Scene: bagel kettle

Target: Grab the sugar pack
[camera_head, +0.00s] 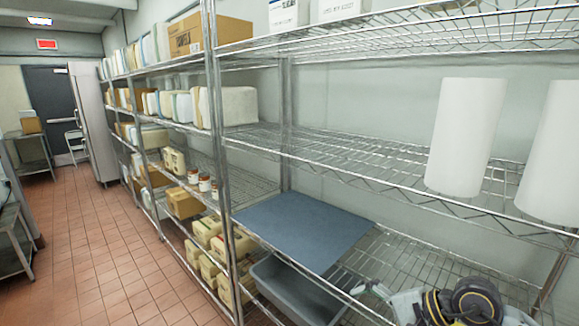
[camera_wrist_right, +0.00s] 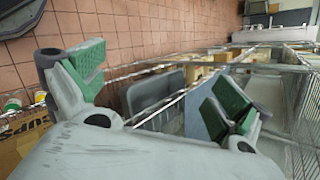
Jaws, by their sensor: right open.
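I cannot tell for sure which item is the sugar pack. Cream and yellow packs (camera_head: 206,232) lie on the low shelf left of the nearest post in the head view. Similar packs (camera_head: 173,160) stand on the shelf above them. My right gripper (camera_wrist_right: 160,84) shows in the right wrist view, with its two green-padded fingers wide apart and nothing between them.
Wire shelving (camera_head: 290,150) lines the right side. The tiled floor (camera_head: 110,255) on the left is free.

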